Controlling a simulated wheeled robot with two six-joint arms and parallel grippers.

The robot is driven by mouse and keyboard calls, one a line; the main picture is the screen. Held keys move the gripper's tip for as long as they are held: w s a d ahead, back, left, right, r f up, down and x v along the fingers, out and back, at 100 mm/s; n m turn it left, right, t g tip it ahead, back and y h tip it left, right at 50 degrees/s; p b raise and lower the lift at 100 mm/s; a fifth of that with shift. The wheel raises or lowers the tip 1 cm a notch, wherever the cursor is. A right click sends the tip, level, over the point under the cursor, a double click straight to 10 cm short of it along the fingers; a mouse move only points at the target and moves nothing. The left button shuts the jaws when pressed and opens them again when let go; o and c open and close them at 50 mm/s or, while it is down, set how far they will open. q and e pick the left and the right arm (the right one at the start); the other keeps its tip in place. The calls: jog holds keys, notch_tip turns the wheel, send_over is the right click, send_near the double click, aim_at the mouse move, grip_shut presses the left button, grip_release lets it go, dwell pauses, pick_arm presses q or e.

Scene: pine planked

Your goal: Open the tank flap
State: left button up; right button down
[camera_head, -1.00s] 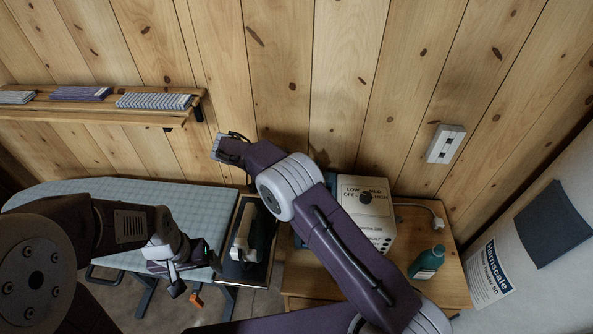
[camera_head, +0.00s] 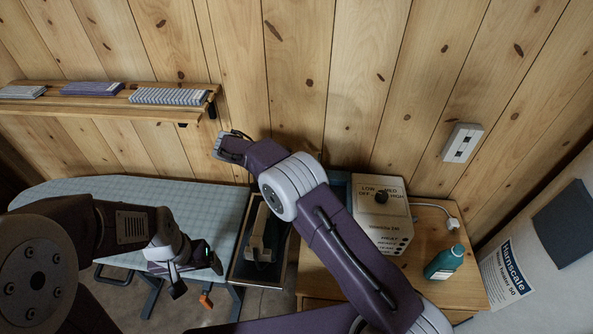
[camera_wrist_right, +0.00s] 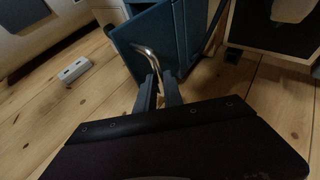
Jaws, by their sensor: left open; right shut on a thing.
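The white steam unit (camera_head: 385,226) with a dial stands on a wooden cabinet. A teal part (camera_head: 338,186) shows behind my right arm. In the right wrist view, a teal panel (camera_wrist_right: 142,32), which looks like the tank flap, carries a bent metal handle (camera_wrist_right: 149,58). My right gripper (camera_wrist_right: 158,88) is shut at the lower end of this handle. A second teal face stands at an angle beside the panel; I cannot tell how wide any opening is. My left gripper (camera_head: 198,277) is open and empty before the ironing board.
An iron (camera_head: 264,232) rests in a dark tray beside the blue ironing board (camera_head: 212,205). A teal bottle (camera_head: 444,262) stands on the cabinet (camera_head: 463,288). A wall socket (camera_head: 462,142) is at the right, and a shelf (camera_head: 120,108) at the left.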

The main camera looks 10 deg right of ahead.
jog(key=shift+s+f, duration=0.2)
jog(key=shift+f, duration=0.1)
jog(key=c, duration=1.5)
grip_release()
jog(key=shift+d, duration=0.1)
jog(key=shift+w+d, duration=0.15)
jog(key=shift+d, duration=0.05)
jog(key=shift+r, duration=0.1)
jog(key=v, duration=0.9)
